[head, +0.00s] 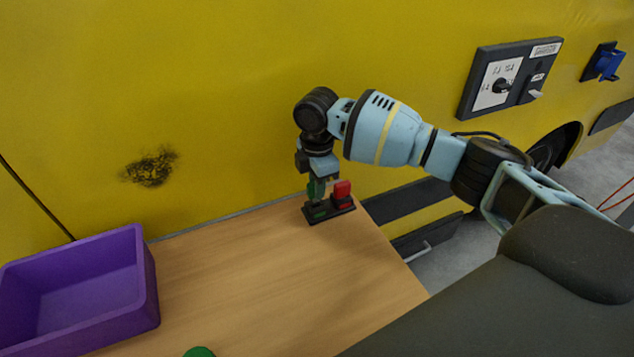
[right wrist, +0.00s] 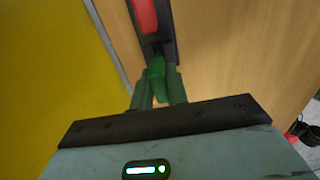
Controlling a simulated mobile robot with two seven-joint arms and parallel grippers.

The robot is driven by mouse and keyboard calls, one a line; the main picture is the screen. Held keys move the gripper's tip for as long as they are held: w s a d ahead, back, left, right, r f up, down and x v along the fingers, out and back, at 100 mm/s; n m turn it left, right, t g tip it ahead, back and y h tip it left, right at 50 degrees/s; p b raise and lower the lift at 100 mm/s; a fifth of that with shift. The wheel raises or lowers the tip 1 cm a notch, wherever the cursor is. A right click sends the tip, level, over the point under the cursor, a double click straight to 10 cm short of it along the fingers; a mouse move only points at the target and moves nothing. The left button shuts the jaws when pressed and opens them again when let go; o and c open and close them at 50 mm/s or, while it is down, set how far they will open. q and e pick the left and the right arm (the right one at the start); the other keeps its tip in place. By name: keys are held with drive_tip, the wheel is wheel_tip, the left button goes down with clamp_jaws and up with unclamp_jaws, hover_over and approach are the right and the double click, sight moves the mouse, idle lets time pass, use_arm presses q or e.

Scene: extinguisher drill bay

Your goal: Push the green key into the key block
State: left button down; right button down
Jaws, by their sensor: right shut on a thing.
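My right gripper (head: 316,197) points down over the block's left part. It is shut on the green key (right wrist: 157,68), which shows between its fingers in the right wrist view. The key's lower end meets or nearly meets the block; how deep it sits is hidden. My left gripper is out of view.
A purple bin (head: 150,285) stands at the table's left. A green round thing (head: 198,352) shows at the bottom edge. The middle of the table (head: 270,270) is clear.

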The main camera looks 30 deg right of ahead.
drive_tip(key=shift+f, duration=1.45)
idle(0.4)
drive_tip(key=c, duration=1.3)
unclamp_jaws()
wheel_tip(320, 180, up, 8)
drive_tip(key=shift+f, duration=0.1)
